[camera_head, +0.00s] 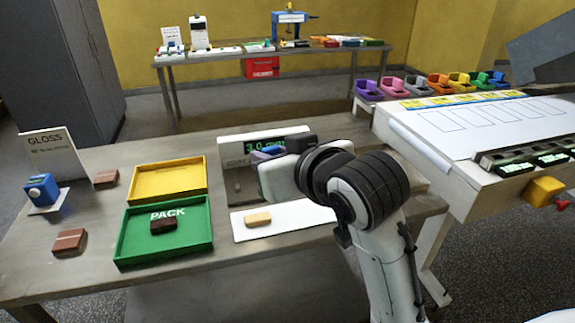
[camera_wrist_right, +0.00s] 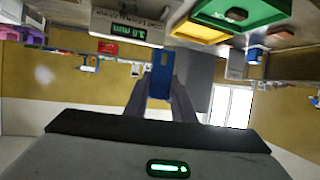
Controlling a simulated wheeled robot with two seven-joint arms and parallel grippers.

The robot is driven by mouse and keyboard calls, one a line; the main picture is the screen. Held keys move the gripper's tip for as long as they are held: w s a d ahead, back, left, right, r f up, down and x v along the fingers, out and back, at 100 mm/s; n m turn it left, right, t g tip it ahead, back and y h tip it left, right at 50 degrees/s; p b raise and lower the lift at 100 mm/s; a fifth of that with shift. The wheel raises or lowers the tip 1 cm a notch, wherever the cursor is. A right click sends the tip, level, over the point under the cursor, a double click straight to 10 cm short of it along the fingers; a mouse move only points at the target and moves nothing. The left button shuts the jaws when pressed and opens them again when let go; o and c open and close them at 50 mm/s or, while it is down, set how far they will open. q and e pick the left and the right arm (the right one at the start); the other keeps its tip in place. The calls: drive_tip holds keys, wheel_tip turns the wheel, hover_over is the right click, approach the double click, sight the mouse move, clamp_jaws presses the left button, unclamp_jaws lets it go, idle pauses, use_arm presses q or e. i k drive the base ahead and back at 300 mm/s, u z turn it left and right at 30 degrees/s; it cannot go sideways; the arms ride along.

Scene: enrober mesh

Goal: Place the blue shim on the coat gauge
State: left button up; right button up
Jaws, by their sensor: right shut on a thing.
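The blue shim (camera_wrist_right: 161,74) is a flat blue piece held between the two grey fingers of my right gripper (camera_wrist_right: 161,88) in the right wrist view. In the head view, my right gripper (camera_head: 262,153) is in front of the coat gauge, and a small blue part of the shim (camera_head: 273,149) shows there. The coat gauge (camera_head: 232,150) is a pale box with a green display reading about 3.0 mm; its right part is hidden by my gripper and arm. The gauge also shows in the right wrist view (camera_wrist_right: 105,24). My left gripper is out of view.
On the table are a yellow tray (camera_head: 137,183), a green PACK tray (camera_head: 206,216) with a dark brown piece, a white mat (camera_head: 303,217) with a tan piece, a GLOSS card (camera_head: 50,155), a blue device (camera_head: 41,190) and brown blocks (camera_head: 69,242). A white-topped machine (camera_head: 440,142) stands right.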

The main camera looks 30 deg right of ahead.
sight(253, 181)
drive_tip(key=u, duration=0.55)
drive_tip(key=k, duration=0.65)
drive_tip(key=u, duration=0.6)
drive_tip(key=i, duration=1.25)
drive_tip(key=z, duration=1.2)
drive_tip(key=i, duration=0.75)
drive_tip(key=z, duration=0.65)
